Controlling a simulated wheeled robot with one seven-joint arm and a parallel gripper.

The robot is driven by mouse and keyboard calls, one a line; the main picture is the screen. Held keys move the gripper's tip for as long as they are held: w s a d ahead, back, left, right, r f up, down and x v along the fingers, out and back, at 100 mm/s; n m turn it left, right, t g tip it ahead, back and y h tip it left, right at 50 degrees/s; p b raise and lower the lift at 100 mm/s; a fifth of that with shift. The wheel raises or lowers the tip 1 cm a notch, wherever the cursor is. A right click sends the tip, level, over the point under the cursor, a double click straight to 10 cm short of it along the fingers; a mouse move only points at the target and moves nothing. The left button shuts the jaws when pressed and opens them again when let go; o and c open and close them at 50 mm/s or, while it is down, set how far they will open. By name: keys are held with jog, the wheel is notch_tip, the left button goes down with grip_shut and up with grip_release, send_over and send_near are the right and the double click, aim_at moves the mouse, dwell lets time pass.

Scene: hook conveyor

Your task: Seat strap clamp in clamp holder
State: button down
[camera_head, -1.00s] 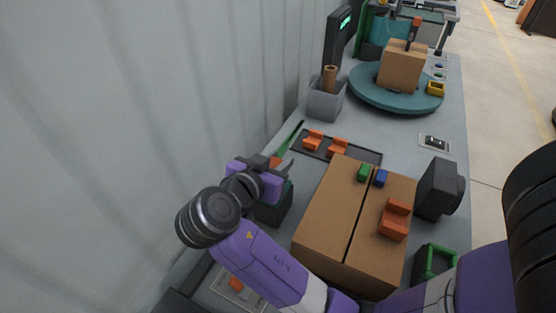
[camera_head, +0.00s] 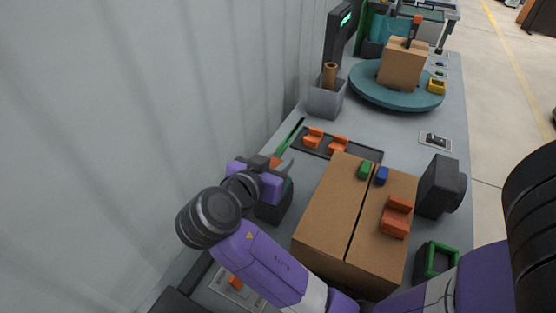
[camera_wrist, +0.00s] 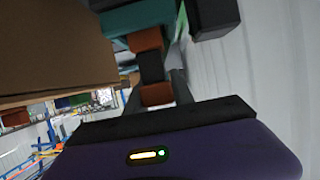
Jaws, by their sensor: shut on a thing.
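My gripper (camera_head: 281,163) is at the left side of the worktable, beside the large carton. In the wrist view my gripper (camera_wrist: 157,92) is shut on an orange and black piece, which I take for the strap clamp (camera_wrist: 158,95). A bit of its orange (camera_head: 275,162) shows at the fingers in the head view. A dark block with a green edge (camera_head: 273,211) stands just under and beside my gripper; it may be the clamp holder. A teal surface (camera_wrist: 137,18) lies beyond the clamp in the wrist view. Whether they touch is unclear.
The carton (camera_head: 328,215) carries an orange clamp-shaped piece (camera_head: 396,217) and small green and blue blocks. Behind it is a dark tray (camera_head: 367,153) with two orange pieces. A grey bin (camera_head: 325,102) and a teal turntable (camera_head: 372,96) stand further back. The wall is close on the left.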

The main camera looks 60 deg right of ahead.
jog(key=shift+f+b, duration=0.45)
jog(key=shift+f, duration=0.15)
jog(key=c, duration=1)
grip_release()
jog(key=shift+b+v, duration=0.35)
jog(key=shift+v, duration=3.6)
